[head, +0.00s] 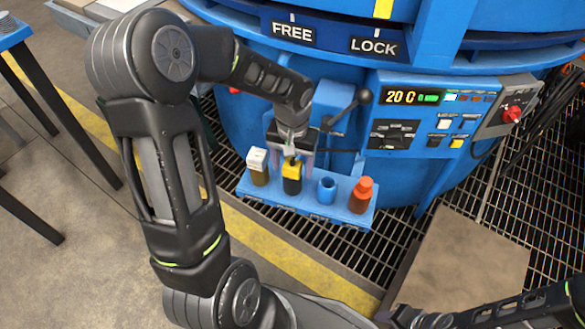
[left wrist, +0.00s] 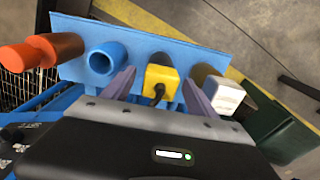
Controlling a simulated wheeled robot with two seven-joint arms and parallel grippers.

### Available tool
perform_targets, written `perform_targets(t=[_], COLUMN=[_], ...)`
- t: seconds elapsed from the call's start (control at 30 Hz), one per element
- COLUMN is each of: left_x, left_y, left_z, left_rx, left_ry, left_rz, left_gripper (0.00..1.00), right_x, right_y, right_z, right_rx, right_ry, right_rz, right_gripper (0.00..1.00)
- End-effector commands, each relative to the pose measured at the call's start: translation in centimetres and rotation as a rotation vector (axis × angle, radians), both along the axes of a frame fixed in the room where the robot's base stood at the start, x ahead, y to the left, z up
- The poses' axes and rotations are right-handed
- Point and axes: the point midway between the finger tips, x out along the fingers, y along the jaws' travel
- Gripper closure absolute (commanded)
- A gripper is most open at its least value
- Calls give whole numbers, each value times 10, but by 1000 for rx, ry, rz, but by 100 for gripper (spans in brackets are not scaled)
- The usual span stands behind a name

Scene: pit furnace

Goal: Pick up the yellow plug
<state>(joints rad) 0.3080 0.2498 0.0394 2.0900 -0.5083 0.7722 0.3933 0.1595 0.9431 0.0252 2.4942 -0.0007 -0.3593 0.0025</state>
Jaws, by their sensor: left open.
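The yellow plug (head: 292,170) stands on the blue rack in the head view. It has a black lower part and a dark cable at its top. In the left wrist view the yellow plug (left wrist: 161,82) lies between my two fingers. My left gripper (head: 292,163) is open around it, one finger on each side; I cannot tell whether the fingers touch it. The left gripper also shows in the left wrist view (left wrist: 158,85). Part of my right arm shows at the lower right of the head view, but I cannot make out its gripper.
The blue rack (head: 315,208) also holds a white-topped plug (head: 257,160), an empty blue socket (head: 327,190) and a red-orange plug (head: 362,190). Behind it stands the blue furnace with a control panel (head: 430,115) and a black lever (head: 350,108). Grating surrounds it.

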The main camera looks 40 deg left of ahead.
Motion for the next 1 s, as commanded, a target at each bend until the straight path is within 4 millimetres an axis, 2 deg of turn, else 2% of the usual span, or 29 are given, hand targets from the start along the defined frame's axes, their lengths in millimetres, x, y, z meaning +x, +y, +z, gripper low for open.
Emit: perform_targets(t=[0.23, 1.0], left_x=[0, 0], left_y=[0, 0], left_z=[0, 0], left_rx=[0, 0], left_ry=[0, 0], left_rz=[0, 0], left_gripper=[34, 97], right_x=[0, 0], right_y=[0, 0], right_z=[0, 0], right_rx=[0, 0], right_ry=[0, 0], right_rz=[0, 0], right_gripper=[64, 64])
